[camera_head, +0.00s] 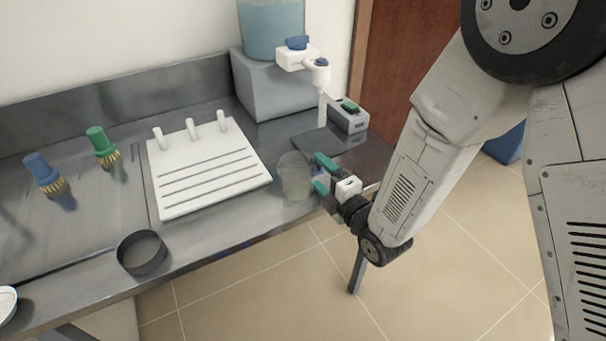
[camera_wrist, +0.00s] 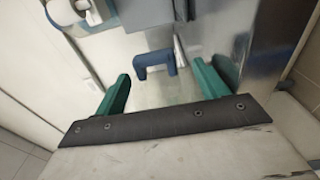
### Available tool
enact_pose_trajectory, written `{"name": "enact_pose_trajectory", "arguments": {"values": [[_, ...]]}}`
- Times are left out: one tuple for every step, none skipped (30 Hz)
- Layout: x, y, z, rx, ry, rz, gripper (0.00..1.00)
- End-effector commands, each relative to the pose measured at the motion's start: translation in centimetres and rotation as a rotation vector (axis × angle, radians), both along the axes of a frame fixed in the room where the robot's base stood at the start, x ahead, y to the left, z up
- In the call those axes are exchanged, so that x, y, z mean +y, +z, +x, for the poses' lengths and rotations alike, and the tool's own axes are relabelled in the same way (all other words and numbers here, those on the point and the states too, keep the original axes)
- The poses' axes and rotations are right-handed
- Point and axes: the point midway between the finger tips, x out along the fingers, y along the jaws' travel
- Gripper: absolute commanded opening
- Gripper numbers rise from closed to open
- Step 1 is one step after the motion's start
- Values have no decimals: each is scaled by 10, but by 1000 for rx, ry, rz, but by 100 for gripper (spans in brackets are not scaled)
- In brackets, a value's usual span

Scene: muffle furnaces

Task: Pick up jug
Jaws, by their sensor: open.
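The jug (camera_head: 295,176) is a clear, pale container standing upright near the right end of the grey bench. In the wrist view its blue handle (camera_wrist: 155,63) shows between the tips of my gripper's green fingers, while its clear body is hard to make out. My gripper (camera_head: 318,174) is open just right of the jug, its fingers pointing at it. In the wrist view the fingers (camera_wrist: 160,72) stand wide apart with gaps on both sides of the handle. I cannot tell whether either finger touches the jug.
A white slatted rack (camera_head: 208,172) lies left of the jug. A dispenser with a white tap (camera_head: 300,58) and a grey device (camera_head: 348,116) stand behind. A dark round dish (camera_head: 141,253) sits at the front edge.

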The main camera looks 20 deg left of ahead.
Motion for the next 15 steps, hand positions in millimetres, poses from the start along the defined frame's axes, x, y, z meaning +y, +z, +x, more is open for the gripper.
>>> {"name": "enact_pose_trajectory", "arguments": {"values": [[5, 1, 4, -1, 0, 2, 73], [9, 2, 7, -1, 0, 2, 73], [13, 3, 11, 0, 0, 2, 73], [17, 4, 14, 0, 0, 2, 73], [21, 5, 17, 0, -1, 2, 73], [25, 5, 21, 2, -1, 1, 73], [28, 5, 23, 1, -1, 2, 73], [31, 4, 25, 2, -1, 1, 73], [34, 4, 27, 2, -1, 0, 73], [36, 4, 28, 2, -2, 0, 73], [37, 4, 29, 2, -2, 0, 73], [38, 4, 30, 2, -2, 0, 73], [38, 4, 30, 2, -2, 0, 73], [38, 4, 30, 2, -2, 0, 73], [38, 4, 30, 2, -2, 0, 73]]}}
